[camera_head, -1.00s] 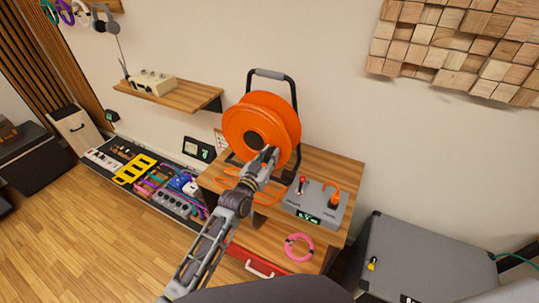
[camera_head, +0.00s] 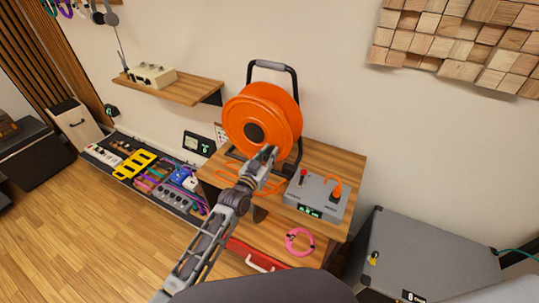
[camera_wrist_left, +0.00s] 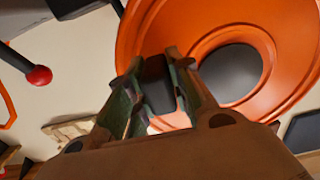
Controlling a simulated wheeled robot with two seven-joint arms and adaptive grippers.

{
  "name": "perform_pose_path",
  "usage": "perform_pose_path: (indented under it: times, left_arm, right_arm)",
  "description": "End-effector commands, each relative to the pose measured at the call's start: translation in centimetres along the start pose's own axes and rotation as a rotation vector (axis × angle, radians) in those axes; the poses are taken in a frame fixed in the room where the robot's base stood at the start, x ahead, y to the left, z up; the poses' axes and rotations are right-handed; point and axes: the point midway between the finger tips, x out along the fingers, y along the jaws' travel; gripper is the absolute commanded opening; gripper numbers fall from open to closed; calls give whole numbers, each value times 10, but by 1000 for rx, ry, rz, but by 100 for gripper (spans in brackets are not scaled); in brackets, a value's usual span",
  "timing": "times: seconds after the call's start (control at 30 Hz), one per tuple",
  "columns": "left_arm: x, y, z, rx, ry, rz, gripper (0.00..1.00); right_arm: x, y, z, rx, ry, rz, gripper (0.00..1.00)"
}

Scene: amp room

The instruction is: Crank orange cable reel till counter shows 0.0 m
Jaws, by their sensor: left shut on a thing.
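The orange cable reel (camera_head: 263,105) stands upright in a black frame on the wooden stand. My left gripper (camera_head: 268,156) is at the lower right of the reel's face, below its dark hub. In the left wrist view my left gripper (camera_wrist_left: 158,90) is shut on the dark crank handle (camera_wrist_left: 156,82), with the orange reel (camera_wrist_left: 150,30) right behind it. The counter display (camera_head: 309,211) glows green on the front of a grey box (camera_head: 320,190); its digits are too small to read. Orange cable (camera_head: 225,175) lies at the reel's base. My right gripper is not in view.
The grey box carries a red-knobbed lever (camera_head: 303,173), right of my gripper. A pink cable coil (camera_head: 300,242) lies on the lower shelf. A grey case (camera_head: 430,255) stands at the right. A pedalboard (camera_head: 150,180) is at the left, with clear wooden floor before it.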

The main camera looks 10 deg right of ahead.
Motion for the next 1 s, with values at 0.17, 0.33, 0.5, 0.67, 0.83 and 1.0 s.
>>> perform_pose_path:
  times: [0.17,0.33,0.5,0.67,0.83,1.0]
  left_arm:
    - [0,-1,0,1,1,-1,0]
    - [0,-6,9,3,2,-1,0]
    - [0,-14,22,3,3,-1,0]
    - [0,-19,28,2,3,-1,0]
    - [0,-19,28,1,3,0,0]
    - [0,-19,27,1,3,0,0]
  right_arm:
    - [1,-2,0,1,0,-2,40]
    - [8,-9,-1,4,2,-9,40]
    - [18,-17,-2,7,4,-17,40]
    - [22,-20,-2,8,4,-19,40]
    - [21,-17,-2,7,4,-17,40]
    - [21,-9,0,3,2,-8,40]
